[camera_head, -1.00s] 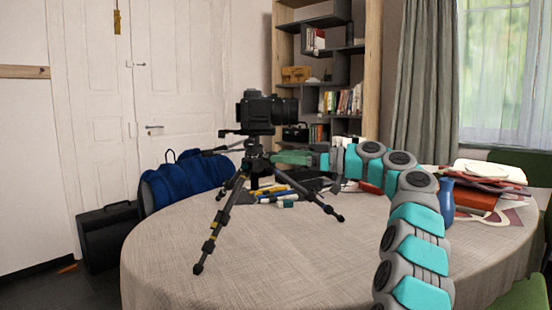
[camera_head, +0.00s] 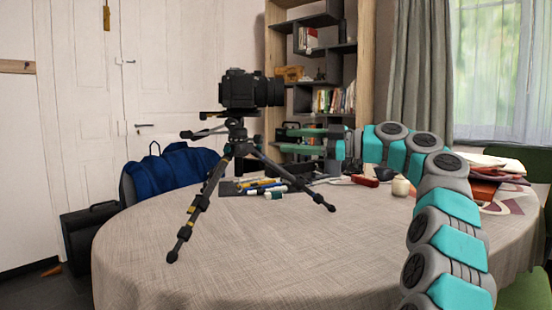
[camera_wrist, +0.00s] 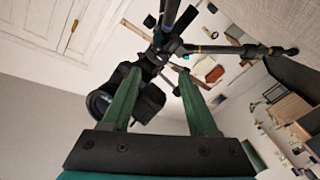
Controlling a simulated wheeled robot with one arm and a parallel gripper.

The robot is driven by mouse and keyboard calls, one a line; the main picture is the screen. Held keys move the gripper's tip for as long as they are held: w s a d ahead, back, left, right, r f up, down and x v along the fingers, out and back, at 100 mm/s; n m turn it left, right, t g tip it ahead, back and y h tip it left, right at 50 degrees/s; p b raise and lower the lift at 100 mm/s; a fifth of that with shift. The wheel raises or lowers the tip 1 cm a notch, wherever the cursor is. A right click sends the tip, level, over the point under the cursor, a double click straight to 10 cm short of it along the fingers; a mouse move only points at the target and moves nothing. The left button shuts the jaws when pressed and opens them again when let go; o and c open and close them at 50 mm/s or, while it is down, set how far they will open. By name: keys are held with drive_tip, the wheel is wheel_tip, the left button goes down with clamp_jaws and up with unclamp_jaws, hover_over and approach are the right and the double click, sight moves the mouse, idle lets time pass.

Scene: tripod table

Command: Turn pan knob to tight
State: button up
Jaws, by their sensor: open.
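A black tripod (camera_head: 200,203) stands upright on the round table and carries a black camera (camera_head: 251,90). Its head (camera_head: 237,130) is below the camera, with a handle pointing left. I cannot make out the pan knob clearly. My gripper (camera_head: 283,140) is to the right of the tripod head, at about its height, fingers pointing left. The jaws are open with nothing between them, apart from the tripod in the picture. In the wrist view, the camera (camera_wrist: 98,103) and the tripod head (camera_wrist: 158,52) show beyond the two green fingers of my gripper (camera_wrist: 158,72).
The round table (camera_head: 290,240) has a clear front. Pens and markers (camera_head: 263,186) lie behind the tripod legs. A white jar (camera_head: 400,186), a red item (camera_head: 364,180) and books (camera_head: 480,185) are to the right. A blue backpack (camera_head: 172,173) is behind the table on the left.

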sight(255, 140)
drive_tip(key=w+a+n, duration=0.1)
drive_tip(key=w+a, duration=0.1)
drive_tip(key=a, duration=0.5)
drive_tip(key=shift+w+a+p, duration=0.15)
drive_tip(key=shift+p, duration=0.15)
drive_tip(key=shift+f, duration=0.1)
clamp_jaws()
idle(0.4)
